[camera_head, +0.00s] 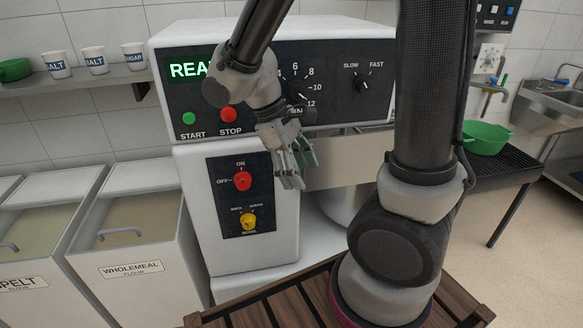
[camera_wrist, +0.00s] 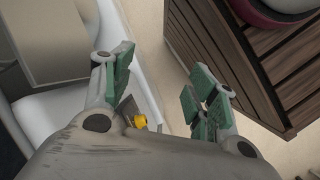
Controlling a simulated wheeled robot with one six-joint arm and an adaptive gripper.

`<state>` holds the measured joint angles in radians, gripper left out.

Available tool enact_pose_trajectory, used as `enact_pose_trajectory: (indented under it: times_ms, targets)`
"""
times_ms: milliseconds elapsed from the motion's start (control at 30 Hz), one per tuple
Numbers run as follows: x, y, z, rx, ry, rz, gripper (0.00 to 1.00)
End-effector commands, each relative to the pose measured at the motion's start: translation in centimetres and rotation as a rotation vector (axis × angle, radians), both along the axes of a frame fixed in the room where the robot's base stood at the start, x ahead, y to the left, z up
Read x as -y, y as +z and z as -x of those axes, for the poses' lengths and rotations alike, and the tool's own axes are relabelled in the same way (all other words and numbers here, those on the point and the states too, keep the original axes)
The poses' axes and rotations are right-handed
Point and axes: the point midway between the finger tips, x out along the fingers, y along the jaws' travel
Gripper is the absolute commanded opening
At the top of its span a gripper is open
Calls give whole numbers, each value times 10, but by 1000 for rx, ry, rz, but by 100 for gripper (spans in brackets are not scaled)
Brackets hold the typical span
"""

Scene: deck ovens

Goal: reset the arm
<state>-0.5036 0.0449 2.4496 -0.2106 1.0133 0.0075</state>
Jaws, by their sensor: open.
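My gripper (camera_head: 292,165) hangs in front of the mixer's lower body in the head view, with its fingers pointing down. In the wrist view its green-padded fingers (camera_wrist: 160,98) stand apart with nothing between them. My arm is folded, with its upper link rising out of the top of the head view. The white mixer (camera_head: 280,190) stands behind the gripper. Its display reads "REA", with the rest hidden by my arm. A red switch (camera_head: 242,181) and a yellow knob (camera_head: 248,221) sit on its lower panel, left of the gripper. The yellow knob also shows in the wrist view (camera_wrist: 140,121).
Flour bins (camera_head: 135,250) stand at the left. A shelf (camera_head: 70,80) holds several cups and a green bowl. A green bowl (camera_head: 485,138) sits on a dark rack (camera_head: 500,168) at the right, near a sink (camera_head: 550,103). Open floor shows at the right.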

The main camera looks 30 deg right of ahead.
Motion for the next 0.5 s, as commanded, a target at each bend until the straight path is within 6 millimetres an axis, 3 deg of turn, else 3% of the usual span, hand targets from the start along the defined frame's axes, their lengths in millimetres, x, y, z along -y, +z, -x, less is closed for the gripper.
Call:
enact_pose_trajectory:
  times_ms: [500]
  targets:
    - [2,6,3,25,-34,-31,58]
